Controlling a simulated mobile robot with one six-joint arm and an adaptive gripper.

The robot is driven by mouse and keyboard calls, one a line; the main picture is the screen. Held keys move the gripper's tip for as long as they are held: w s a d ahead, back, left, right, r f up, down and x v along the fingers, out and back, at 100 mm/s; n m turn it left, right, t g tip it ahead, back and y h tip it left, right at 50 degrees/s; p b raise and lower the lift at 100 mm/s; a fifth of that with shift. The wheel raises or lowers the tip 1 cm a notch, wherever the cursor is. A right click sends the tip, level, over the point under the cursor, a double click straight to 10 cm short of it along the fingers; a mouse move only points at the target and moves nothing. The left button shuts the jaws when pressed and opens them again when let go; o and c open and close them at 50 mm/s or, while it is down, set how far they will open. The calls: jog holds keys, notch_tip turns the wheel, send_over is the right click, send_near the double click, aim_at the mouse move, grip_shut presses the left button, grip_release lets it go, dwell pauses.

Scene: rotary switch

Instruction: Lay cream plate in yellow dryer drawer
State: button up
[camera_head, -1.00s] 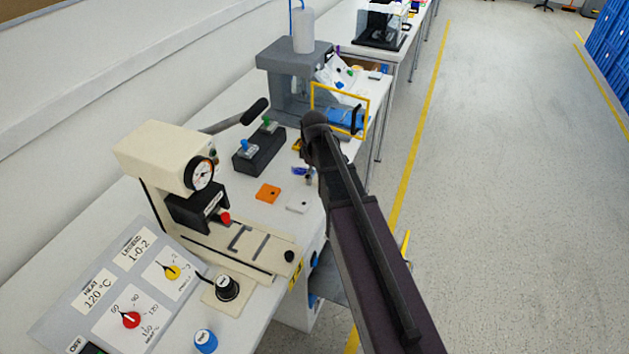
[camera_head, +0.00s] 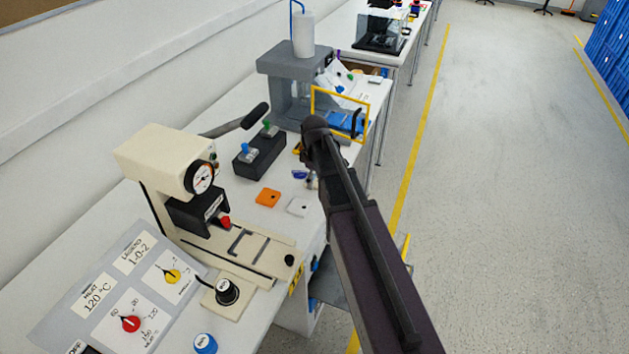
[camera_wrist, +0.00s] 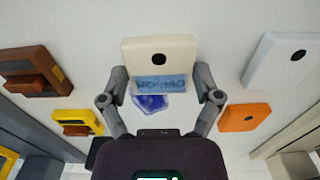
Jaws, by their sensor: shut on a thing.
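A cream plate (camera_wrist: 158,48) with a black hole and a blue lettered strip sits between the two fingers of my gripper (camera_wrist: 161,82) in the wrist view. The fingers are shut on its sides. In the head view, my arm mostly hides the gripper and plate. A grey drawer-like surface (camera_head: 332,287) juts from under the bench, with a yellow strip (camera_head: 405,246) beyond my arm. I cannot tell whether this is the yellow dryer drawer.
An orange plate (camera_head: 268,197) and a white plate (camera_head: 298,207) lie on the bench. A cream press (camera_head: 165,160), a dark switch block (camera_head: 259,155) and a grey machine with a yellow frame (camera_head: 340,88) stand nearby. Clear floor lies to the right.

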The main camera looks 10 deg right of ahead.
aim_at(314, 179)
jog(key=shift+r, duration=0.15)
notch_tip(314, 179, up, 3)
jog(key=p, duration=0.3)
jog(key=s+r+p, duration=0.1)
jog(key=s+p, duration=0.1)
jog(key=s, duration=1.4)
jog(key=shift+r, duration=0.35)
jog(key=shift+s+d, duration=0.1)
